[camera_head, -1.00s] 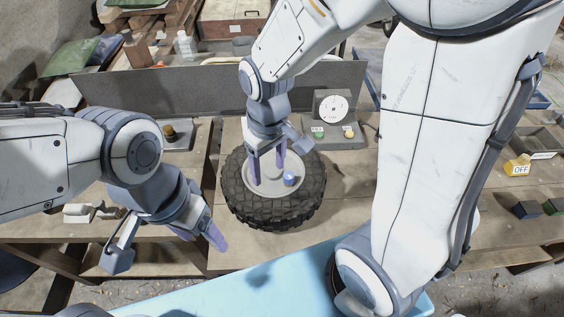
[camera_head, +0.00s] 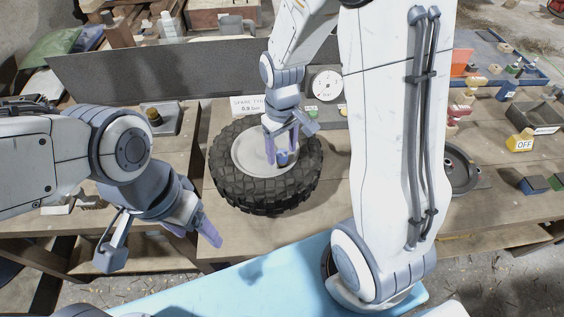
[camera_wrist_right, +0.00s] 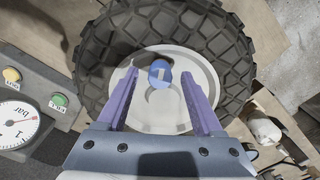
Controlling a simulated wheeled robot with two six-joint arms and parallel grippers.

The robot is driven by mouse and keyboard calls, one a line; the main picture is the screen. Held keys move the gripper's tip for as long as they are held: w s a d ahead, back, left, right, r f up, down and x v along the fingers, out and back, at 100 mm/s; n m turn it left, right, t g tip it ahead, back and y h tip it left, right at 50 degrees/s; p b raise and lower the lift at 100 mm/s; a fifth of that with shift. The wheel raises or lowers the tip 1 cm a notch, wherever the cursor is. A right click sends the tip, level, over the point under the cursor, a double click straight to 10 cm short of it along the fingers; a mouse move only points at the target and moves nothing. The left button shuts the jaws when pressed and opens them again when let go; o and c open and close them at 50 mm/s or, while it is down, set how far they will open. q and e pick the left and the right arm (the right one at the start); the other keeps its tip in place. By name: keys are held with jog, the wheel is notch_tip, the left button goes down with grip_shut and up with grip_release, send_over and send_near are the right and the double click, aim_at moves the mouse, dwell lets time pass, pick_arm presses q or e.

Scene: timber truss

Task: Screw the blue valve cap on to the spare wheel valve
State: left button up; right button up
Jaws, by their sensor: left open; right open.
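The spare wheel (camera_head: 225,175) lies flat on the bench, a black knobbly tyre around a pale hub (camera_head: 250,152). The blue valve cap (camera_head: 282,158) is on the hub's right part; the wrist view shows it (camera_wrist_right: 160,73) round, with a white mark. The valve under it is hidden, so I cannot tell whether the cap is threaded on. My right gripper (camera_head: 282,158) is open over the hub, with the cap between its fingers in the head view. In the wrist view the cap is just past the fingertips, apart from both. My left gripper (camera_head: 194,238) is open and empty at the bench's front edge.
A gauge (camera_head: 325,84) with green and yellow buttons stands behind the wheel, beside a sign (camera_head: 248,106) reading 0.9 bar. A grey panel (camera_head: 150,78) runs along the back. A yellow OFF block (camera_head: 520,140) and trays are at right. My right arm hides part of the bench.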

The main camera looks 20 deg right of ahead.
notch_tip(320, 180, down, 2)
jog(key=shift+f+b, duration=0.15)
jog(key=shift+b, duration=0.5)
pick_arm(q)
notch_tip(320, 180, down, 2)
jog(key=shift+f, duration=0.1)
pick_arm(e)
jog(key=shift+n+p, duration=0.55)
jog(key=shift+n, duration=0.65)
jog(key=n, duration=0.2)
jog(key=shift+n+p, duration=0.35)
jog(key=shift+n, duration=0.65)
jog(key=shift+c, duration=0.5)
pick_arm(q)
jog(key=shift+r, duration=0.85)
pick_arm(e)
grip_shut()
jog(key=shift+s, duration=0.1)
